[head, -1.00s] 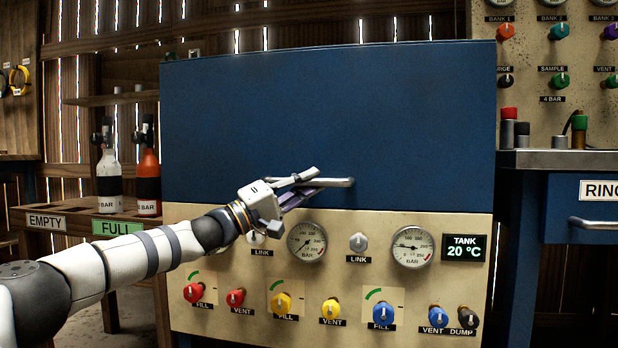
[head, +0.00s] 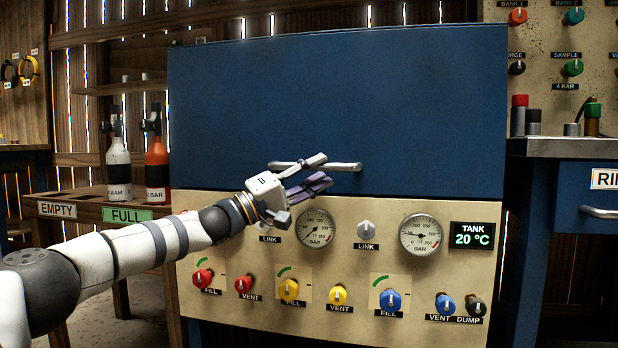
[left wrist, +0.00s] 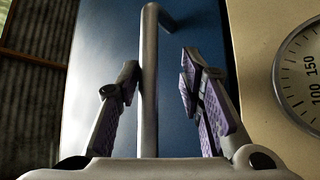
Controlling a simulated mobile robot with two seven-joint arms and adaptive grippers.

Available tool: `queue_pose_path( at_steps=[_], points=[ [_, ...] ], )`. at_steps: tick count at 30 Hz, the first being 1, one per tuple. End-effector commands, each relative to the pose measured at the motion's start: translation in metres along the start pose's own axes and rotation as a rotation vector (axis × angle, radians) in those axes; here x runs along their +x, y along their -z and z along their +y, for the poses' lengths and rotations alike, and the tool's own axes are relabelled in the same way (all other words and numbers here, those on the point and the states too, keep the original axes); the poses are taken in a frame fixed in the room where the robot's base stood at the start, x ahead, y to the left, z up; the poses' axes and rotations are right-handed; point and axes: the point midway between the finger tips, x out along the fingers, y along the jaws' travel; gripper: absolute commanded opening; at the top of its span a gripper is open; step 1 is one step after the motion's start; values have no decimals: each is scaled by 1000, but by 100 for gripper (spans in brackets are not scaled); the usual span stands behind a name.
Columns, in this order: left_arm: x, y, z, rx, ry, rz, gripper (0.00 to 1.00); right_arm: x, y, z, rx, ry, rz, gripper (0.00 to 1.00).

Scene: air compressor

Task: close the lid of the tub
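The tub's lid (head: 330,105) seems to be the large blue panel above the cream control panel. The tub's inside does not show. A silver bar handle (head: 346,167) runs along the lid's lower part and also shows upright in the left wrist view (left wrist: 149,70). My left gripper (head: 323,171) is at the handle's middle, fingers apart. In the left wrist view the bar lies between the open fingers (left wrist: 160,90), closer to the left finger, with a gap to the right one. I cannot tell whether a finger touches it. My right gripper is not in view.
The cream panel (head: 350,262) below the handle carries gauges, several coloured knobs and a tank display (head: 473,235). A wooden rack with a white bottle (head: 118,165) and an orange bottle (head: 156,168) stands left. A blue workbench (head: 565,148) stands right.

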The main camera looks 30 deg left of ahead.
Motion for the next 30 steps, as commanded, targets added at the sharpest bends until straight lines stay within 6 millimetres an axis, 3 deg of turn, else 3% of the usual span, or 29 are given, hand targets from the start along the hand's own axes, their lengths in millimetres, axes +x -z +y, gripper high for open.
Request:
queue_pose_path(
  at_steps=[9, 15, 30],
  points=[
    [-76, 1, 0, -1, 3, 1, 35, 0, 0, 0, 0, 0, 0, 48],
    [-112, 0, -1, -1, 2, -1, 35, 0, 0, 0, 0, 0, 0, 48],
    [-119, -1, 0, 0, 2, -3, 35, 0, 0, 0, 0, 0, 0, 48]
  ],
)
